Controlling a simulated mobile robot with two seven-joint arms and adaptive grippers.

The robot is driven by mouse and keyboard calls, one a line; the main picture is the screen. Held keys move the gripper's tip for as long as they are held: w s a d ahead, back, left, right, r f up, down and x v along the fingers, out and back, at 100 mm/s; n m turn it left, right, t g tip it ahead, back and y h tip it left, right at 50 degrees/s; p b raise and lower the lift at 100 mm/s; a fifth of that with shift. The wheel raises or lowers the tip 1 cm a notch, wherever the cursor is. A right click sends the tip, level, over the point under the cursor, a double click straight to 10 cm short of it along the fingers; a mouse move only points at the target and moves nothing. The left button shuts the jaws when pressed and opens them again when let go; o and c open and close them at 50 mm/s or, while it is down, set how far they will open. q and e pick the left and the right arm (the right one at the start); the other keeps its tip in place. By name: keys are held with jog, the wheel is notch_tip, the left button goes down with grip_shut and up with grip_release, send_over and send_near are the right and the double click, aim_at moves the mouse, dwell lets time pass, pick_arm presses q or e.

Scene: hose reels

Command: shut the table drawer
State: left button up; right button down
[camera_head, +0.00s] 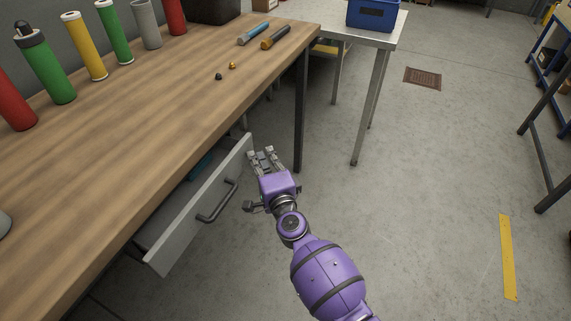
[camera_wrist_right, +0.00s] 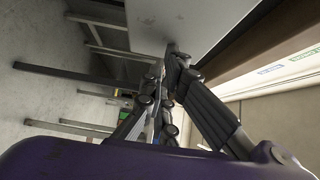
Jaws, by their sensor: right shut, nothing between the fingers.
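The table drawer (camera_head: 175,232) stands pulled out from under the wooden table (camera_head: 130,130). Its light grey front panel carries a dark bar handle (camera_head: 218,203). My right gripper (camera_head: 262,155) is shut and empty, beside the far end of the drawer front, on its outer side and beyond the handle. In the right wrist view the fingers (camera_wrist_right: 172,75) reach up to a pale panel (camera_wrist_right: 190,18), which looks like the drawer front. I cannot tell whether they touch it. My left gripper is not in view.
A teal item (camera_head: 201,163) lies inside the drawer. Several bottles and tubes, such as a yellow one (camera_head: 85,48), stand on the tabletop. A table leg (camera_head: 301,110) is just beyond my right gripper.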

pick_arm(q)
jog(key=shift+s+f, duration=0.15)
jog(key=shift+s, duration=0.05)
pick_arm(e)
jog(key=shift+w+a, duration=0.35)
jog(key=shift+a, duration=0.35)
jog(key=shift+w+a, duration=0.3)
jog(key=shift+a, duration=0.35)
jog(key=shift+w+a, duration=0.35)
jog(key=shift+a, duration=0.35)
jog(key=shift+r, duration=0.1)
